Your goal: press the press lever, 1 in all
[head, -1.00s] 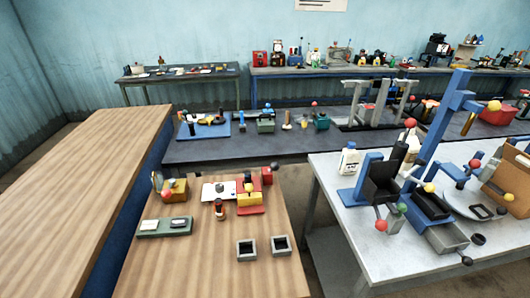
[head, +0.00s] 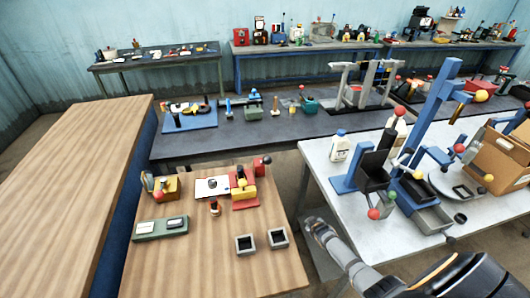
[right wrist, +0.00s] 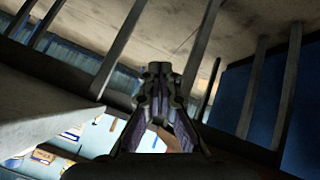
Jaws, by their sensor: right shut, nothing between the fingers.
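I cannot tell for sure which part is the press lever. A tall blue stand (head: 437,110) on the white table has an arm ending in a yellow ball (head: 481,96). A red and yellow device (head: 243,187) with a dark red block stands on the near wooden table. My right gripper (head: 314,225) is shut and empty, in the gap between the wooden and white tables, apart from all these. It also shows shut in the right wrist view (right wrist: 160,75). My left gripper is out of view.
The white table (head: 352,213) edge is close to my right arm. It also holds a white bottle (head: 340,147) and a cardboard box (head: 497,160). Two open grey square holders (head: 245,244) sit near the wooden table's (head: 185,272) front. The long left wooden table (head: 70,160) is bare.

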